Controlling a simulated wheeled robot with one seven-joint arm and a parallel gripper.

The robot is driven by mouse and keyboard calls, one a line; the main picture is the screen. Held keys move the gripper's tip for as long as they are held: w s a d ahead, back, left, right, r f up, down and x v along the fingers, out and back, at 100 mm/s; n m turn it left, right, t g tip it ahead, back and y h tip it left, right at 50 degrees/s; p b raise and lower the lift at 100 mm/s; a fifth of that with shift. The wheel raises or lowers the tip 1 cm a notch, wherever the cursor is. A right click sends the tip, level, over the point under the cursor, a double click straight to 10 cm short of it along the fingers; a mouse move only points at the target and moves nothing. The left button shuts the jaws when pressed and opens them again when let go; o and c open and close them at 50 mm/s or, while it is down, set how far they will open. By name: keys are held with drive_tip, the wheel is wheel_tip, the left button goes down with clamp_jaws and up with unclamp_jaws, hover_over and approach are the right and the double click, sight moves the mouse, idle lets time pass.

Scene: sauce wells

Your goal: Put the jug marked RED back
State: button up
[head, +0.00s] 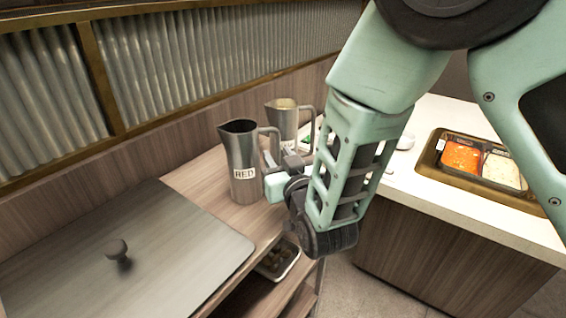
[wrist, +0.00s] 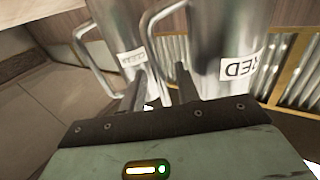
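The metal jug marked RED (head: 243,165) stands upright on the wooden counter in the head view, its handle toward my gripper. In the wrist view the RED jug (wrist: 218,45) fills the upper right, its label upside down. My gripper (head: 281,159) is beside the handle, low down. In the wrist view the fingers of my gripper (wrist: 160,88) are apart, and the handle (wrist: 152,45) comes down toward the gap between them. I cannot tell whether they touch it.
A second metal jug (head: 283,117), its label partly hidden, stands close behind. A flat metal lid with a knob (head: 150,250) covers the counter at the left.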

drive_tip(key=shift+r, duration=0.25)
drive_tip(key=p+v, duration=0.6)
drive_tip(key=v, duration=0.6)
drive_tip(key=shift+p, duration=0.3)
drive_tip(key=shift+f, duration=0.15)
